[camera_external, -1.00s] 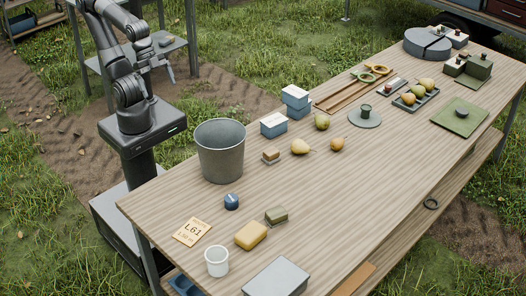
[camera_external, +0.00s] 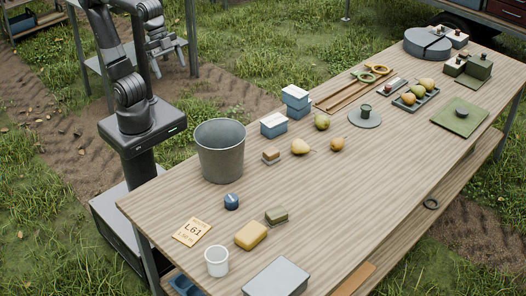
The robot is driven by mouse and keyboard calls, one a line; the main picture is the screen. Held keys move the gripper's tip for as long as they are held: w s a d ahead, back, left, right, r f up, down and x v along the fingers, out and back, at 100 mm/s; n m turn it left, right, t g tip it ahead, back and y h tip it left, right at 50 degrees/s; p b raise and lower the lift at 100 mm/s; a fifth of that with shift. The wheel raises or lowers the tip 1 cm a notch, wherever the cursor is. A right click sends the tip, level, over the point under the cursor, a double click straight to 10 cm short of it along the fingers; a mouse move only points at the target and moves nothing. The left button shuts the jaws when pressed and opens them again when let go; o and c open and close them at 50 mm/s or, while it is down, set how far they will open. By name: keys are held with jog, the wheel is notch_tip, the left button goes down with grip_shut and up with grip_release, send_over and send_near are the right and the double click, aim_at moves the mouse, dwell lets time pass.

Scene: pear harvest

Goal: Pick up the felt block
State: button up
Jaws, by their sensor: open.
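A small two-layered block (camera_external: 276,215), olive-green on top, lies at the near left of the table, just above the yellow sponge. A similar small tan and dark block (camera_external: 271,155) lies right of the grey bucket. I cannot tell for certain which of these is the felt block. My gripper (camera_external: 172,47) is open and empty, raised at the upper left, off the table and well away from both blocks. Its fingers are small in this view.
A grey bucket (camera_external: 220,150) stands at the table's left edge. A yellow sponge (camera_external: 251,235), white mug (camera_external: 217,261), blue knob-like item (camera_external: 231,202) and grey box (camera_external: 276,277) are nearby. Pears (camera_external: 300,146) and stacked boxes (camera_external: 295,98) lie farther back. The table's right-front middle is clear.

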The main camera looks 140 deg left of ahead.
jog(key=w+a+r+g, duration=0.25)
jog(key=w+a, duration=0.35)
jog(key=w, duration=0.4)
jog(key=m+g, duration=0.1)
jog(key=g, duration=0.1)
send_over(271, 151)
notch_tip(271, 151, down, 6)
jog(key=f, duration=3)
jog(key=shift+w+a, duration=0.2)
jog(key=shift+w, duration=0.1)
jog(key=shift+s+d+f, duration=0.1)
jog(key=shift+s+f, duration=0.1)
jog(key=shift+f, duration=1.3)
jog(key=shift+s+f, duration=0.15)
jog(key=shift+f, duration=1.3)
jog(key=shift+c, duration=0.3)
jog(key=c, duration=1)
